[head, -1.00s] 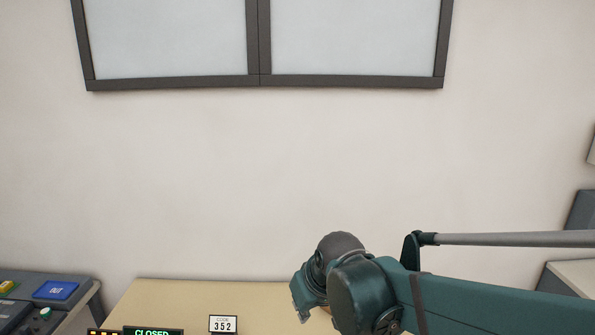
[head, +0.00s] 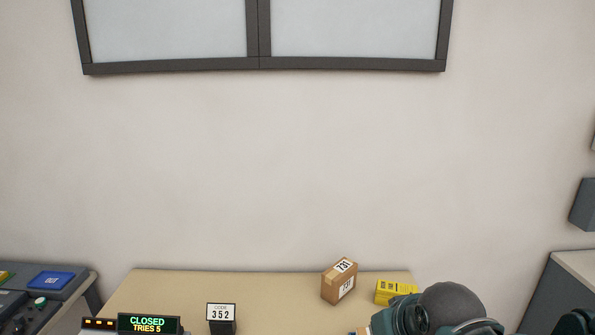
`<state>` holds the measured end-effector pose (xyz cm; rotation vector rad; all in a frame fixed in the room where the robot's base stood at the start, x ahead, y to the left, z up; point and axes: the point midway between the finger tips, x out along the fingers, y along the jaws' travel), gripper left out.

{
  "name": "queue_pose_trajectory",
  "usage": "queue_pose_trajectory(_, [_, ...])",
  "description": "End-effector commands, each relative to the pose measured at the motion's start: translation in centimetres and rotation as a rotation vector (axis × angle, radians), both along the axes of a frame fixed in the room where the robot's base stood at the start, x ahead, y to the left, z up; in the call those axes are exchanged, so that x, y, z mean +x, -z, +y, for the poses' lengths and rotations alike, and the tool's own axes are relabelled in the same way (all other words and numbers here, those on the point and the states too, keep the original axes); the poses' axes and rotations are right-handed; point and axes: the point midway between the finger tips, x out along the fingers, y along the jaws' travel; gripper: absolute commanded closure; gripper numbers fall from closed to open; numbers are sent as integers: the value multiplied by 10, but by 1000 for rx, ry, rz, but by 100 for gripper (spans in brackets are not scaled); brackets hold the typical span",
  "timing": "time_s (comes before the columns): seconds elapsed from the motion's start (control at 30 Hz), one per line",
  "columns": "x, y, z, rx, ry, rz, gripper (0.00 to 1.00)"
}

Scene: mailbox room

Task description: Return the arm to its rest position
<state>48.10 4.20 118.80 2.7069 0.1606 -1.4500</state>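My dark teal arm (head: 440,311) shows at the bottom right of the head view, its rounded grey joint in front of the table's right end. My gripper is below the frame or hidden, so its fingers do not show.
A tan table (head: 270,290) stands against the wall. A console with a blue button (head: 50,281) is at left, a grey cabinet (head: 560,285) at right.

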Motion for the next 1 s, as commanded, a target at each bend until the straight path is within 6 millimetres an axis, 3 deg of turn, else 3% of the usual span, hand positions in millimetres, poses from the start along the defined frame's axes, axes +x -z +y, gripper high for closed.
queue_pose_trajectory(0.2, [-26, 18, -27, 6, 74, -20, 100])
queue_pose_trajectory(0.4, [-40, 27, -39, 10, 113, -30, 100])
queue_pose_trajectory(1.0, [-43, 28, -43, 11, 124, -34, 100])
